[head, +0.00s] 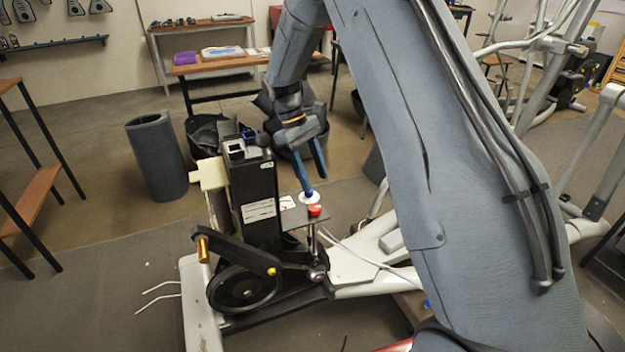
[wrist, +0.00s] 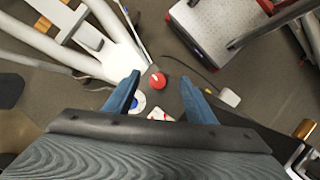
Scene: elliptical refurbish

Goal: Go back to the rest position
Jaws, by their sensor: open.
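My gripper (head: 314,182) is in the head view above the small dark plate (head: 291,217) of the elliptical machine. Its two blue fingers point down and are apart. In the wrist view my gripper (wrist: 160,76) is open, with nothing held between the fingers. A red round knob (head: 315,210) sits on the plate, just below the fingertips. The knob also shows in the wrist view (wrist: 157,81), between the fingertips in the picture. A white disc (head: 301,198) lies beside the knob. Whether a finger touches the disc I cannot tell.
The elliptical's black upright housing (head: 260,200) and flywheel (head: 244,288) stand left of my gripper. A grey bin (head: 157,157) stands further left. A workbench (head: 215,66) with a purple item (head: 185,58) is behind. Open floor (head: 90,215) lies at the left.

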